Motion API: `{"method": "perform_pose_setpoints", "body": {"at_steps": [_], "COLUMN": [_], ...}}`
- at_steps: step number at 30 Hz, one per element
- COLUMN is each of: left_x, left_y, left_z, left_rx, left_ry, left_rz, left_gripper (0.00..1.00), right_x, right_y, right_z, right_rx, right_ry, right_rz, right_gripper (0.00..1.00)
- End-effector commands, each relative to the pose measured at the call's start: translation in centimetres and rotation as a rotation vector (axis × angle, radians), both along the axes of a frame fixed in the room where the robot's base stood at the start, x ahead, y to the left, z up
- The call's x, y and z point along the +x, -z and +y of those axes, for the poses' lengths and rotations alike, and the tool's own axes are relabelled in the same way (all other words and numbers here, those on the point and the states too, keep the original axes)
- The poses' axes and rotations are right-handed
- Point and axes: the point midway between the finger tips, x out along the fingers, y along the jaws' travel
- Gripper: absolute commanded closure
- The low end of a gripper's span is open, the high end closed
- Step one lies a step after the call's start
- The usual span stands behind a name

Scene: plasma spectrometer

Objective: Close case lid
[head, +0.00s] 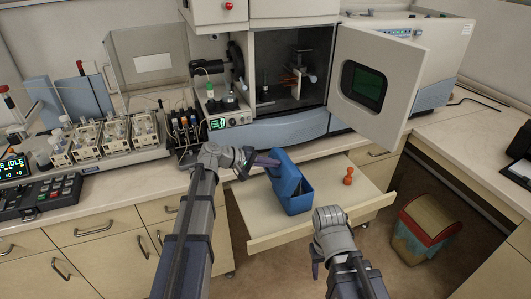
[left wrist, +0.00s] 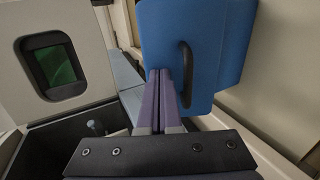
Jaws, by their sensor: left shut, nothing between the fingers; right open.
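The blue case (head: 298,202) stands on the pulled-out board below the bench. Its lid (head: 284,172) is raised and leans up from the case body. My left gripper (head: 270,161) is shut and empty, with its fingertips at the upper left part of the lid. In the left wrist view, the lid (left wrist: 222,50) with a dark handle (left wrist: 186,72) fills the upper right, and the shut purple fingers reach its left part. Whether they touch it I cannot tell. My right gripper (head: 316,266) is open and empty, in front of the board and below the case.
An orange-red stamp-like object (head: 348,176) stands on the pull-out board (head: 265,240) right of the case. The spectrometer's open door (head: 378,80) hangs out above the bench. A bin (head: 425,230) stands on the floor at right. The board's right part is mostly clear.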

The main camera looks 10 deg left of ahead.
Motion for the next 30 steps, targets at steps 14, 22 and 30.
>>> {"method": "perform_pose_setpoints", "body": {"at_steps": [14,22,30], "left_x": [3.1,4.7,5.8], "left_y": [-1.1,0.1,1.7], "left_z": [-4.3,-6.6,-8.2], "left_rx": [0.374,0.586,0.770], "left_ry": [0.005,0.006,0.003], "left_rz": [0.252,0.393,0.518], "left_gripper": [1.00,1.00,1.00], "right_x": [0.0,0.0,0.0], "right_y": [-8.8,-10.6,-10.5], "right_z": [0.0,0.0,0.0], "right_rx": [0.000,0.000,0.000], "right_ry": [0.000,-0.001,-0.001], "right_rz": [0.000,0.000,0.000], "right_gripper": [0.49,0.49,0.49]}}
